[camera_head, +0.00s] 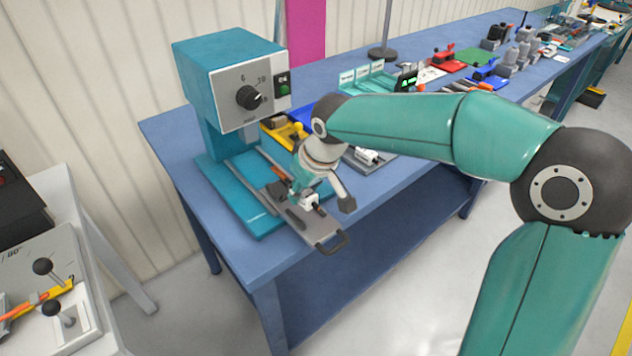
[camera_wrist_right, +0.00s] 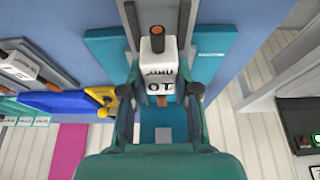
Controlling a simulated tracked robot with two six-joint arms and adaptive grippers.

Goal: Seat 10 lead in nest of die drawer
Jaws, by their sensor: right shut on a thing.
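The 10 lead (camera_wrist_right: 158,72), a white block marked 10 with a brown-orange end, sits between the fingers of my right gripper (camera_wrist_right: 160,92) in the right wrist view. The gripper is shut on it. In the head view, my right gripper (camera_head: 305,193) points down over the die drawer (camera_head: 322,228), a grey slide with a dark handle pulled out at the front of the teal press (camera_head: 220,85). The white block (camera_head: 310,200) shows low, close above or on the drawer. The nest is hidden, and I cannot tell whether the lead touches it. My left gripper is out of view.
The press stands at the left end of the blue bench (camera_head: 225,225), its dial (camera_head: 249,97) facing front. Yellow and blue trays lie just right of it. Several fixtures line the bench further right. A lever station (camera_head: 60,290) stands at lower left.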

